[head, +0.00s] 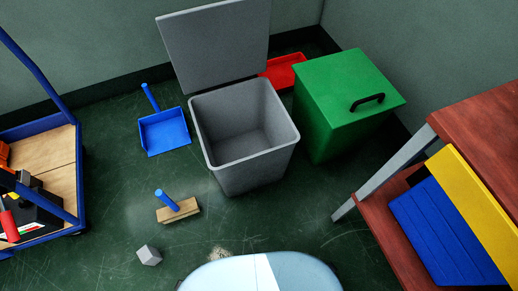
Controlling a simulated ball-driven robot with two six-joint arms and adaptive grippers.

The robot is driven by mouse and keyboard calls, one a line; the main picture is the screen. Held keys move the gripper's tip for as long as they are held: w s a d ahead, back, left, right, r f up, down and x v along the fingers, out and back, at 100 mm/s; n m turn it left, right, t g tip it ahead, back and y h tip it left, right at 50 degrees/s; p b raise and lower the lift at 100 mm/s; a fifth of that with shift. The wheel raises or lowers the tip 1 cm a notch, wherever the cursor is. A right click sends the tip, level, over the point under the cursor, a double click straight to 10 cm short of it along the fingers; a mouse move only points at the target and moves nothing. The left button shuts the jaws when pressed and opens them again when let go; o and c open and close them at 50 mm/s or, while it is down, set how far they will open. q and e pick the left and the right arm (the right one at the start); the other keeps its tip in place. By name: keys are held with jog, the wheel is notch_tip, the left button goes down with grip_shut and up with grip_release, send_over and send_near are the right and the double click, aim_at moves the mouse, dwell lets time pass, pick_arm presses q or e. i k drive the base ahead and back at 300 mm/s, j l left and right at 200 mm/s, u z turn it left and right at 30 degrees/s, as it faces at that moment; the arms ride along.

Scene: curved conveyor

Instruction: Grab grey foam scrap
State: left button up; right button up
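In the head view, a small grey foam scrap (149,255) lies on the dark green floor at the lower left of centre. It looks like a small faceted block. Neither of my grippers shows in this view. A rounded pale part at the bottom edge is my own body, just right of the scrap and apart from it.
A grey bin (243,133) stands open and looks empty. Beside it are a closed green bin (338,118), a blue dustpan (165,133) and a red tray (283,72). A brush (177,211) lies near the scrap. A cart (79,180) is left, a wooden table (480,125) right.

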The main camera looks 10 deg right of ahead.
aim_at(150, 256)
jog(key=k+u, duration=0.15)
jog(key=u, duration=0.25)
jog(key=k+u, duration=0.15)
jog(key=u, duration=0.2)
jog(key=k+u, duration=0.15)
jog(key=u, duration=0.25)
jog(key=k+j+u, duration=0.1)
jog(key=u, duration=0.25)
jog(key=i+j+z, duration=0.1)
jog(key=j, duration=0.2)
jog(key=i+j+z, duration=0.15)
jog(key=j, duration=0.2)
jog(key=i+j+z, duration=0.1)
jog(key=j, duration=0.25)
jog(key=i+j+z, duration=0.1)
jog(key=j, duration=0.25)
